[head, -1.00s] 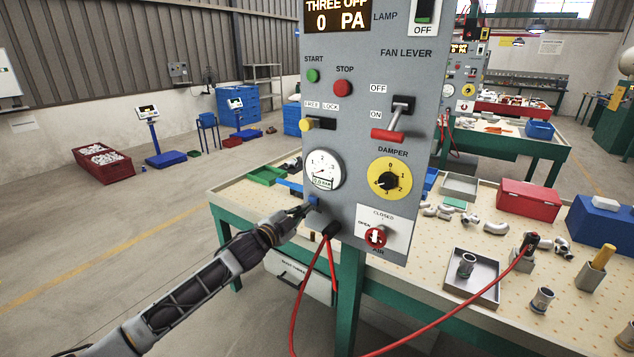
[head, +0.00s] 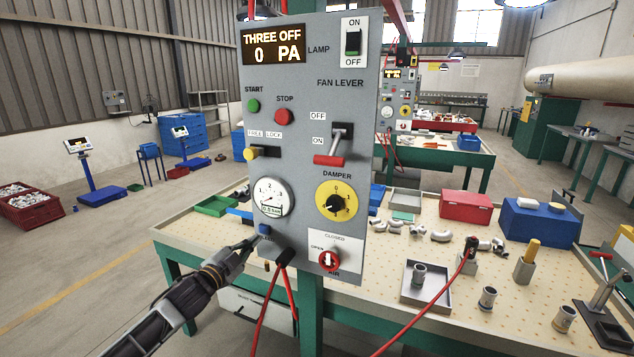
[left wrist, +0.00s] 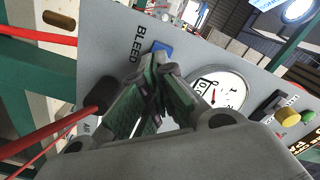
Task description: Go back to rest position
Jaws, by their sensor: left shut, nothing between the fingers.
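My left gripper (head: 246,248) is at the lower left of the grey control panel (head: 306,110), just beside the blue bleed button (head: 264,229). In the left wrist view its fingers (left wrist: 152,85) are closed together with nothing between them, close to the blue bleed button (left wrist: 162,48). I cannot tell whether the fingertips touch the button. The round gauge (head: 271,197) is just above and reads near the low end. The display (head: 273,45) reads "THREE OFF 0 PA". My right gripper is not in view.
Red hoses (head: 268,318) hang below the panel near my left gripper. The workbench (head: 380,284) behind carries metal fittings, a grey tray (head: 408,299), a red box (head: 466,207) and a blue box (head: 540,225).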

